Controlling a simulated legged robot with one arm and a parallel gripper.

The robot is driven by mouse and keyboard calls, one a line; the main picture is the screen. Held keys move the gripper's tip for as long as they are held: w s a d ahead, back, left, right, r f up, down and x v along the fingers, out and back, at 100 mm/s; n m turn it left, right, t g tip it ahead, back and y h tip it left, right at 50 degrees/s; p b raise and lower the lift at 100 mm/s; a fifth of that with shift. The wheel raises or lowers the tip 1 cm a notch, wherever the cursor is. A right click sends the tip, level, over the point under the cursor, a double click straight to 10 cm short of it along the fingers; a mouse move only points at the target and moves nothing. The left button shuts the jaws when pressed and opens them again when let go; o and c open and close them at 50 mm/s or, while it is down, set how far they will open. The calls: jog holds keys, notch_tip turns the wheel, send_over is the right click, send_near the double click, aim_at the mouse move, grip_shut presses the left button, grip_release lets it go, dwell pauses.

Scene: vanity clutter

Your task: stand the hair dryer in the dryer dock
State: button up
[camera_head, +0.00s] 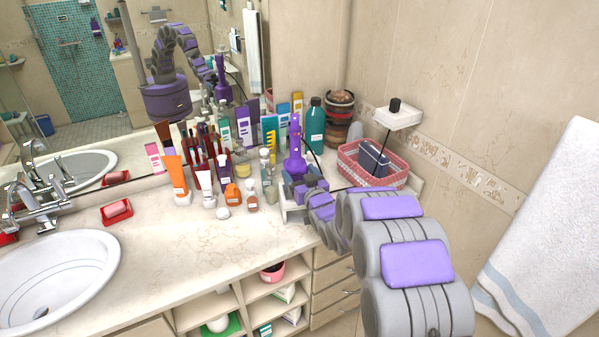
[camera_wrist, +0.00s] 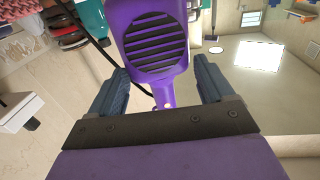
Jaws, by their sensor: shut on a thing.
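The purple hair dryer (camera_head: 295,152) is upright at the right part of the counter, its narrow end pointing up. In the wrist view its slotted rear grille (camera_wrist: 156,42) faces me, between the two fingers. My gripper (camera_head: 303,187) is shut on the hair dryer, low on its body. A pale, low stand (camera_head: 290,213), which looks like the dryer dock, shows below my gripper near the counter's front edge. My gripper and arm hide much of it. I cannot tell whether the dryer touches it.
Several bottles, tubes and a teal bottle (camera_head: 315,125) crowd the counter left of and behind the dryer. A pink basket (camera_head: 350,178) stands to the right with a dark cord near it. The counter's front left (camera_head: 150,245) is clear.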

jog(key=shift+f+b, duration=0.45)
jog(key=shift+f, duration=2.1)
jog(key=o, duration=1.5)
jog(key=shift+f, duration=0.1)
jog(key=shift+s, duration=0.1)
jog(key=p+v, duration=0.8)
jog(key=v, duration=0.9)
